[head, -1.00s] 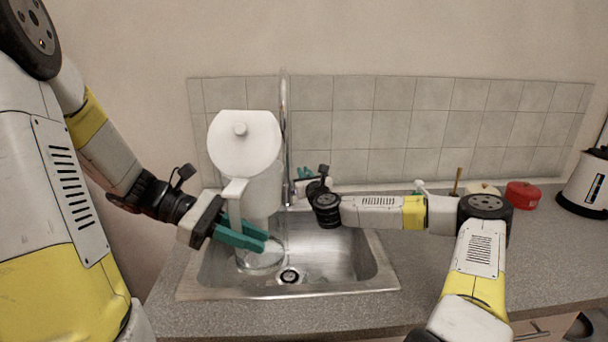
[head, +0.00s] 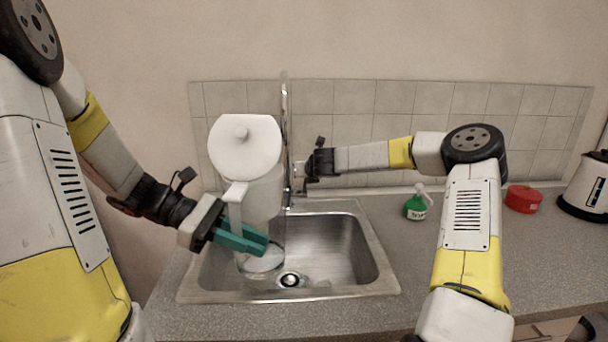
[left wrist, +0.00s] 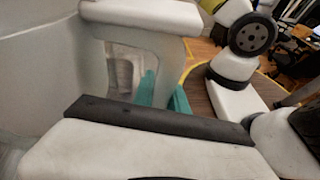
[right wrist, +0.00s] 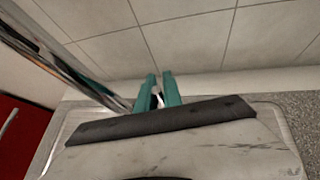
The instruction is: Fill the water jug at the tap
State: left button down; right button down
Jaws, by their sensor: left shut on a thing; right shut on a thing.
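The clear water jug (head: 265,200) with a white lid and white handle (head: 235,205) is held upright over the left part of the sink (head: 345,245), beside the tap. My left gripper (head: 243,238) is shut on the handle, which also shows in the left wrist view (left wrist: 140,15). The chrome tap (head: 286,130) rises behind the jug's right side, and its column crosses the left of the right wrist view (right wrist: 75,65). My right gripper (right wrist: 158,92) is shut on a small pale part next to the tap, apparently its lever. I cannot tell whether water runs.
A white kettle (head: 588,188) stands at the far right. The tiled wall (head: 440,105) is close behind the tap. The sink's right half is empty.

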jog(key=shift+w+f, duration=0.1)
jog(key=shift+f, duration=0.05)
dwell(0.3)
jog(key=c, duration=1.5)
grip_release()
jog(key=v, duration=1.2)
jog(key=shift+w, duration=0.1)
